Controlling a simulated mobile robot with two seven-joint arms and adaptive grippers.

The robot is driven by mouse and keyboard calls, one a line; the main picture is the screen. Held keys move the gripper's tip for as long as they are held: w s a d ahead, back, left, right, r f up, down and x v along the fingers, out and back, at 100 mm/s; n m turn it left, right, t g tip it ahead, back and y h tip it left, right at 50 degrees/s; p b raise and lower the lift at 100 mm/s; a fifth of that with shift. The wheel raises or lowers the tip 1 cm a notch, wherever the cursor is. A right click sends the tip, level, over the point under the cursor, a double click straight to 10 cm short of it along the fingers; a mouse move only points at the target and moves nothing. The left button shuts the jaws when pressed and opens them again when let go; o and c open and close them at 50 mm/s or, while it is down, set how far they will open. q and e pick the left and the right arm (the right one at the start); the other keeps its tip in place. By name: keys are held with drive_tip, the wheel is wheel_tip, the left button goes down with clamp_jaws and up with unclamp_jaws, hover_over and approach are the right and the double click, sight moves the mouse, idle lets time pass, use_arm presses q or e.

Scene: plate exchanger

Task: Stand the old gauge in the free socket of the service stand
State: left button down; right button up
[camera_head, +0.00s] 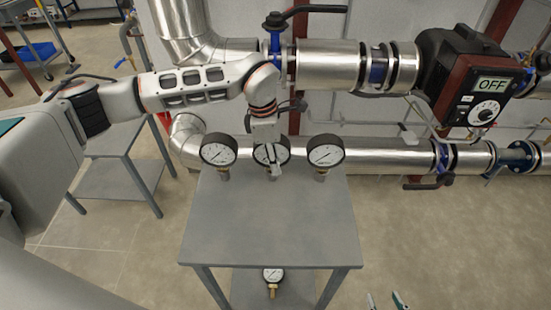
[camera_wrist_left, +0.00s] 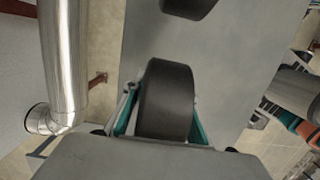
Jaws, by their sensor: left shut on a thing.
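Three round white-faced gauges stand in a row along the back of a grey table: a left gauge (camera_head: 219,151), a middle gauge (camera_head: 283,155) and a right gauge (camera_head: 326,152). My left gripper (camera_head: 270,158) comes down over the middle gauge and is shut on it, partly covering its dial. In the left wrist view, the teal-padded fingers hug the gauge's dark round body (camera_wrist_left: 166,100). The foot of this gauge and any socket under it are hidden. Two fingertips of my right gripper (camera_head: 386,301) show apart at the bottom edge, with nothing seen between them.
Another gauge (camera_head: 273,274) stands on the table's lower shelf. The grey table top (camera_head: 270,225) is clear in front of the row. Silver pipes (camera_head: 385,152) with valves run behind the table. A dark controller box reading OFF (camera_head: 484,85) is at the upper right.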

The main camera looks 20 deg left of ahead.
use_arm(q)
drive_tip(key=c, duration=1.5)
unclamp_jaws()
drive_tip(key=shift+a, duration=0.1)
drive_tip(key=r, duration=0.4)
drive_tip(key=a+r, duration=0.1)
drive_tip(key=r, duration=0.6)
drive_tip(key=shift+s+a+r, duration=0.3)
drive_tip(key=shift+a+r, duration=0.1)
